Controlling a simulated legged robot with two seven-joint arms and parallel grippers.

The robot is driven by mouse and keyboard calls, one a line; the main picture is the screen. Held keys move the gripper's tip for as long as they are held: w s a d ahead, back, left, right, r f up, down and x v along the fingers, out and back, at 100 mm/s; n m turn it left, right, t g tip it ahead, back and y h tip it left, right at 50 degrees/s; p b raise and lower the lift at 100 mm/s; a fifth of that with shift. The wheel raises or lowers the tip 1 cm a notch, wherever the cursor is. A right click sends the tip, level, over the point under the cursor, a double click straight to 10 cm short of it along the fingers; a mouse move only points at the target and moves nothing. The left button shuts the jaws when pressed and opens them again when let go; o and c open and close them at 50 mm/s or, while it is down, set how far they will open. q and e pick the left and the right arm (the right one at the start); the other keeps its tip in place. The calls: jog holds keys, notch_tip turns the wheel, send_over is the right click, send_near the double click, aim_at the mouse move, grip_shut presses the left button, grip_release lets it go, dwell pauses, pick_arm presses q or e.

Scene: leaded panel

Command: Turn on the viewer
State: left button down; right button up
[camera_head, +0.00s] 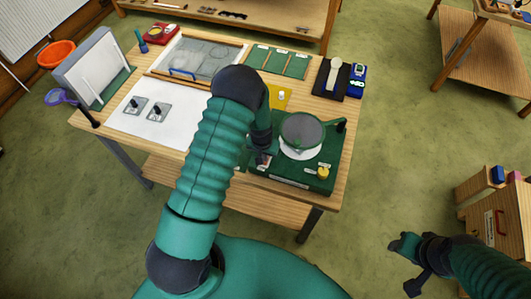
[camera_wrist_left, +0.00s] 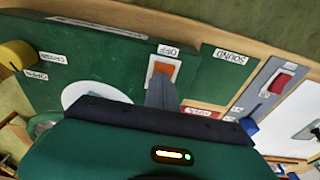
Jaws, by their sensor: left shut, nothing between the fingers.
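The viewer (camera_head: 314,178) is a green box with a round grey disc (camera_head: 302,130) over a white plate, at the table's front right corner. Its orange rocker switch (camera_wrist_left: 164,69) sits in a white frame beside an "OFF" label in the left wrist view. My left gripper (camera_head: 262,158) is shut and empty at the box's left side. In the left wrist view its fingertips (camera_wrist_left: 162,82) are at the switch's lower edge; contact cannot be told.
A yellow knob (camera_head: 323,172) is on the viewer's right front. In the left wrist view a grey plate with a red switch (camera_wrist_left: 282,82) is nearby, right of a "SOUND" label (camera_wrist_left: 231,56). A black mat (camera_head: 325,80) lies behind the viewer. A wooden cabinet (camera_head: 482,200) stands right.

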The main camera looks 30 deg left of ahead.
pick_arm(q)
jog(key=shift+s+d+f, duration=0.1)
jog(key=shift+s+f, duration=0.05)
jog(key=shift+s, duration=0.15)
notch_tip(320, 180, up, 5)
jog(key=shift+w+f+p, duration=0.1)
jog(key=shift+f+p, duration=0.05)
jog(key=shift+p, duration=1.1)
notch_tip(320, 180, up, 9)
jog(key=s+b, duration=0.1)
jog(key=b, duration=0.2)
jog(key=shift+s+d+b, duration=0.15)
jog(key=shift+s+b, duration=0.1)
jog(key=shift+b, duration=0.05)
pick_arm(e)
jog(key=shift+s+d+f, duration=0.15)
jog(key=shift+s+f, duration=0.2)
jog(key=shift+f, duration=0.25)
jog(key=shift+s, duration=0.1)
